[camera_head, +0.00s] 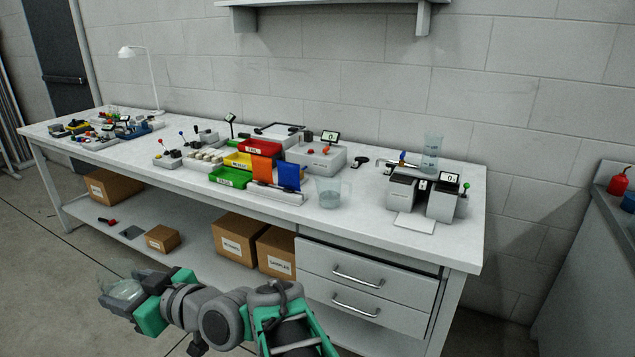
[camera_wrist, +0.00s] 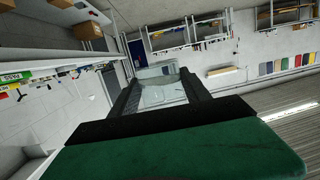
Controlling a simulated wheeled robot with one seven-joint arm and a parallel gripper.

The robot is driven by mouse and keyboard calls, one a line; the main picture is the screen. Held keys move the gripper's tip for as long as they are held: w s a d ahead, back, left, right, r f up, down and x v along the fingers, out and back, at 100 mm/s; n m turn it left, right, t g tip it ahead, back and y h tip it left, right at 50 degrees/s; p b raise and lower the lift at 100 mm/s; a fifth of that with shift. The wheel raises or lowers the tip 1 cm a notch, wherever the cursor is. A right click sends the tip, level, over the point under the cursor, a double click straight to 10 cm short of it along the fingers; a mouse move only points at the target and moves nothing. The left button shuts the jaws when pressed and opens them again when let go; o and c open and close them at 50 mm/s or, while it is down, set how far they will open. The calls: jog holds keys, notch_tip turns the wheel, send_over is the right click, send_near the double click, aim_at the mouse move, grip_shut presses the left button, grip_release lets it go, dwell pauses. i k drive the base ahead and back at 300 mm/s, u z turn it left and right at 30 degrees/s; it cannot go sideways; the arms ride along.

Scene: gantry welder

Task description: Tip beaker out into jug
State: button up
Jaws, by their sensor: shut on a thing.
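My gripper (camera_head: 124,291) is shut on a clear beaker (camera_head: 119,287), low at the left of the head view, out in front of the bench. In the wrist view the beaker (camera_wrist: 160,91) sits between the two dark fingers (camera_wrist: 160,95). Its exact tilt and contents are hard to tell. A clear jug (camera_head: 328,191) with a handle on its right stands upright near the bench's front edge, right of the orange and blue panels. The beaker is well apart from the jug, to its left and lower.
The white bench (camera_head: 372,212) has bare top around the jug. Colored bins (camera_head: 228,177) stand left of it; a grey two-block device (camera_head: 426,196) stands right. A tall clear graduated vessel (camera_head: 432,153) is behind that device.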

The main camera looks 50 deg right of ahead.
aim_at(328, 185)
jog(key=z, duration=1.15)
